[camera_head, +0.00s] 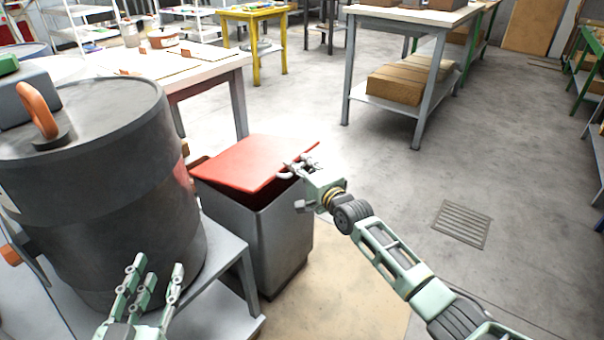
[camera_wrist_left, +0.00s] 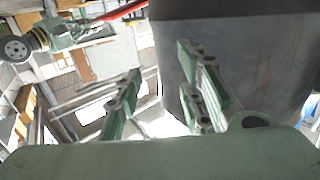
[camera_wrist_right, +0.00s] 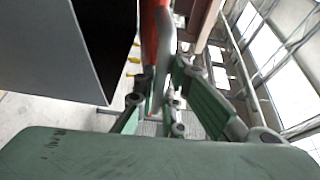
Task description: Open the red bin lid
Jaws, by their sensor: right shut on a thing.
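The grey bin (camera_head: 263,235) stands on the floor right of a large dark drum. Its red lid (camera_head: 255,160) is tilted, with its right side raised and a dark gap under that edge. My right gripper (camera_head: 298,168) is at the lid's right edge, shut on it. In the right wrist view the lid (camera_wrist_right: 152,32) shows edge-on at the fingers (camera_wrist_right: 163,78), beside the bin wall (camera_wrist_right: 60,60). My left gripper (camera_head: 158,268) is open and empty in front of the drum. The left wrist view shows the lid (camera_wrist_left: 122,11) at the top.
The dark drum (camera_head: 110,205) with an orange handle (camera_head: 37,110) sits on a grey stand (camera_head: 225,275) close to my left gripper and the bin. A white-topped table (camera_head: 205,65) is behind the bin. Open floor with a drain grate (camera_head: 462,224) lies to the right.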

